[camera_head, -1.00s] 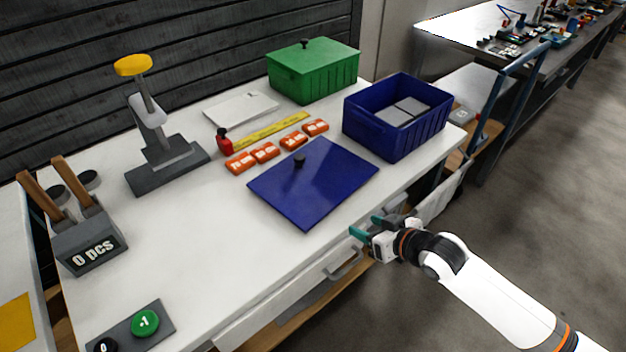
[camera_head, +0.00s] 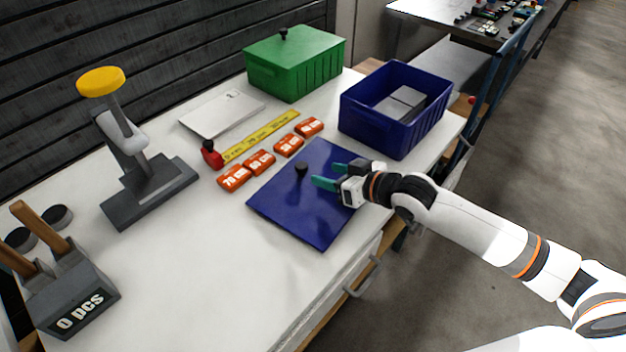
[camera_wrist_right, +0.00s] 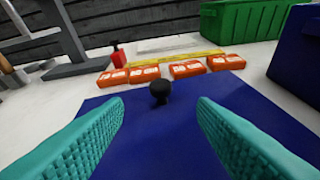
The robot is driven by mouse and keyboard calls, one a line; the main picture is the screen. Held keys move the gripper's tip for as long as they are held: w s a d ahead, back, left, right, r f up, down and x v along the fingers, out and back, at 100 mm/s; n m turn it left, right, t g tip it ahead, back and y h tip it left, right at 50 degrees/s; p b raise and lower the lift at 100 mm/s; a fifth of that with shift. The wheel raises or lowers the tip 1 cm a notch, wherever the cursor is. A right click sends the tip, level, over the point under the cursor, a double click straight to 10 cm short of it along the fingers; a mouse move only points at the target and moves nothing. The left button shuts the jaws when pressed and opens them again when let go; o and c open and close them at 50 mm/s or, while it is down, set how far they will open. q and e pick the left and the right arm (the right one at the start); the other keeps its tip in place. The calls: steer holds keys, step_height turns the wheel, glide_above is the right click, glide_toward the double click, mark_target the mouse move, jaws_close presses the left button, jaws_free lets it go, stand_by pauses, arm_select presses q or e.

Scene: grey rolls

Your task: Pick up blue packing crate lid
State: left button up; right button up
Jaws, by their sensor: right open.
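The blue packing crate lid (camera_head: 300,212) lies flat on the white table, with a small black knob (camera_head: 301,169) standing up from it. In the right wrist view the knob (camera_wrist_right: 160,91) is ahead of and between the two teal fingers, and the lid (camera_wrist_right: 160,143) spreads below them. My right gripper (camera_head: 321,174) is open and empty above the lid, just right of the knob and apart from it. The blue crate (camera_head: 387,131) stands open behind and right of the lid, with grey pieces inside. My left gripper is out of view.
Several orange labelled blocks (camera_head: 260,163) and a yellow ruler strip (camera_head: 262,137) lie behind the lid. A green lidded crate (camera_head: 295,66) stands at the back. A grey press with a yellow knob (camera_head: 101,82) stands left.

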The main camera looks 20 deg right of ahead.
mark_target(305, 167)
steer(key=x, duration=0.4)
steer(key=shift+w+a+f, duration=0.1)
steer(key=shift+w+a, duration=0.05)
steer(key=shift+w, duration=0.1)
steer(key=x, duration=0.5)
steer(key=shift+w, duration=0.25)
steer(key=c, duration=1.1)
